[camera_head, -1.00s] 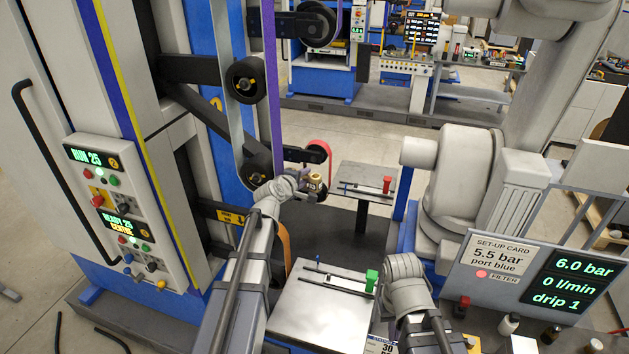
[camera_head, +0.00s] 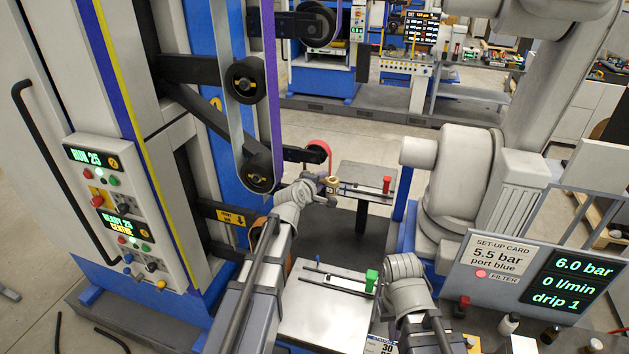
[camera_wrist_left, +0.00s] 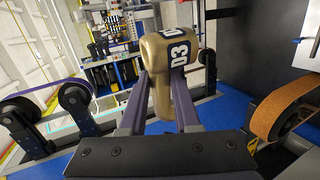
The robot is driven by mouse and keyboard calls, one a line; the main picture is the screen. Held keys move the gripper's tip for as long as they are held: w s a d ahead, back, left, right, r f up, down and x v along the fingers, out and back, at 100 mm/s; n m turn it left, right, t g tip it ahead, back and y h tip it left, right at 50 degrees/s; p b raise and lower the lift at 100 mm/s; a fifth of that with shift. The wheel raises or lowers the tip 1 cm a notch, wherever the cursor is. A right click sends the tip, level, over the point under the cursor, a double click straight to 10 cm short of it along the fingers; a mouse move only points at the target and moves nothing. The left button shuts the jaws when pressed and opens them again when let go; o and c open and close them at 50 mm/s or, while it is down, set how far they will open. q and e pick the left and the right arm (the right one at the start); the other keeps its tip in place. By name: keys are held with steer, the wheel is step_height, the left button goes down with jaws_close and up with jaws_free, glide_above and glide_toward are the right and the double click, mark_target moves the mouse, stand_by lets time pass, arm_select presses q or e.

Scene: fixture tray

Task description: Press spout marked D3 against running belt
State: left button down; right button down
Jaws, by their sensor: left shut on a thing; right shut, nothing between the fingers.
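The spout marked D3 (camera_wrist_left: 170,60) is a brass-coloured block with a dark blue and white label. My left gripper (camera_wrist_left: 160,92) is shut on it, its two fingers on either side of the body. In the head view the spout (camera_head: 333,184) is small and part hidden by my left gripper (camera_head: 322,184). It is held to the right of the belt machine, apart from the belts. A purple-edged belt (camera_head: 269,110) runs down over black rollers. An orange belt (camera_wrist_left: 287,105) shows at the right of the left wrist view. My right arm's wrist shows, but its fingers are hidden.
A panel (camera_head: 102,215) on the machine reads RUN 25 and READY 25 CENTRE. A metal-topped table (camera_head: 325,315) with a green block (camera_head: 371,280) stands in front. A smaller table with a red block (camera_head: 386,184) stands beyond. A display (camera_head: 567,290) reads 6.0 bar.

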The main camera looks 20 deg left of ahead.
arm_select(q)
steer(key=d, duration=0.5)
steer(key=shift+s+d, duration=0.1)
steer(key=shift+d, duration=0.25)
stand_by(0.4)
